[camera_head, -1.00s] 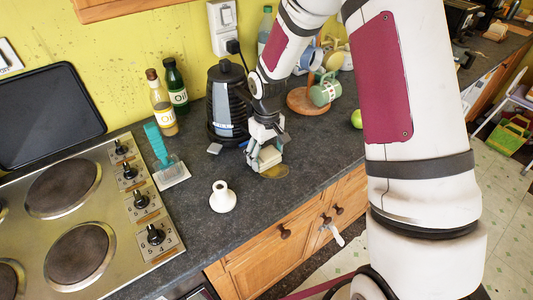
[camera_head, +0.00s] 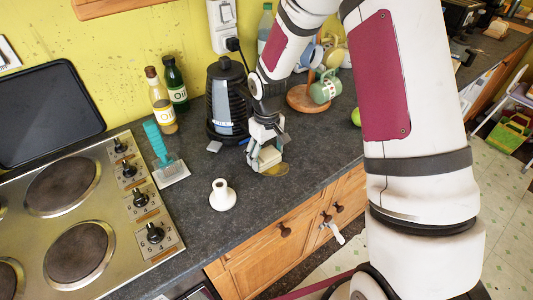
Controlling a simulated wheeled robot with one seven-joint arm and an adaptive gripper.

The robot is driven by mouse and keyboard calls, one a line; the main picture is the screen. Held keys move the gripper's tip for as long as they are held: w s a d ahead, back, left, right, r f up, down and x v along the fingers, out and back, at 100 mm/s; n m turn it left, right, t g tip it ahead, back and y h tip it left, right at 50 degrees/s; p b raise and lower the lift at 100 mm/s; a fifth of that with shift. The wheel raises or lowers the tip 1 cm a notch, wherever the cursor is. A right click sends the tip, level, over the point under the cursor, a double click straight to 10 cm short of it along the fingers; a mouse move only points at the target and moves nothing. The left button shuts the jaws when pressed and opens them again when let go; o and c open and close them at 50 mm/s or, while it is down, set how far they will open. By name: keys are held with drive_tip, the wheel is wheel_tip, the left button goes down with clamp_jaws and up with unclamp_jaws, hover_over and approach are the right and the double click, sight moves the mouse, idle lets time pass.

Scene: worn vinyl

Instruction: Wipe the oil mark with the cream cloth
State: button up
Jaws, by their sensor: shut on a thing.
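The cream cloth (camera_head: 269,156) is a small folded pad in my gripper (camera_head: 263,150), low over the dark worktop. My gripper is shut on it, and the arm reaches down from the upper right. The oil mark (camera_head: 277,170) is a yellowish-brown patch on the worktop. It shows just below and to the right of the cloth, and the cloth seems to cover part of it. I cannot tell whether the cloth presses on the worktop.
A black kettle (camera_head: 226,100) stands close behind my gripper. Oil bottles (camera_head: 160,103), a teal brush (camera_head: 156,143), the hob (camera_head: 75,215) and a mug tree (camera_head: 308,98) surround the area. The worktop's front edge is near.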

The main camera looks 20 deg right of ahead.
sight(275, 172)
drive_tip(key=shift+s, duration=0.1)
drive_tip(key=shift+s+d+p, duration=0.25)
drive_tip(key=shift+s+p, duration=0.15)
drive_tip(key=shift+s, duration=0.25)
drive_tip(key=shift+s+d+p, duration=0.2)
drive_tip(key=shift+s+p, duration=0.2)
drive_tip(key=shift+s, duration=0.25)
drive_tip(key=shift+s+d+p, duration=0.25)
drive_tip(key=shift+s+p, duration=0.15)
drive_tip(key=shift+s, duration=0.25)
drive_tip(key=shift+s, duration=0.1)
drive_tip(key=shift+s+d+p, duration=0.2)
drive_tip(key=shift+s+p, duration=0.2)
drive_tip(key=shift+s, duration=0.25)
drive_tip(key=shift+s+d+p, duration=0.25)
drive_tip(key=shift+s+p, duration=0.15)
drive_tip(key=shift+s, duration=0.3)
drive_tip(key=shift+s+d+p, duration=0.2)
drive_tip(key=shift+s+p, duration=0.2)
drive_tip(key=shift+s, duration=0.25)
drive_tip(key=shift+w, duration=0.1)
drive_tip(key=shift+w+a+f+b, duration=0.1)
drive_tip(key=shift+w+a+b, duration=0.1)
drive_tip(key=shift+w+b, duration=0.3)
drive_tip(key=shift+w+a+r+b, duration=0.1)
drive_tip(key=shift+w+a+b, duration=0.1)
drive_tip(key=shift+w, duration=0.45)
drive_tip(key=shift+w+a+f+b, duration=0.1)
drive_tip(key=shift+w+a+b, duration=0.15)
drive_tip(key=shift+w, duration=0.6)
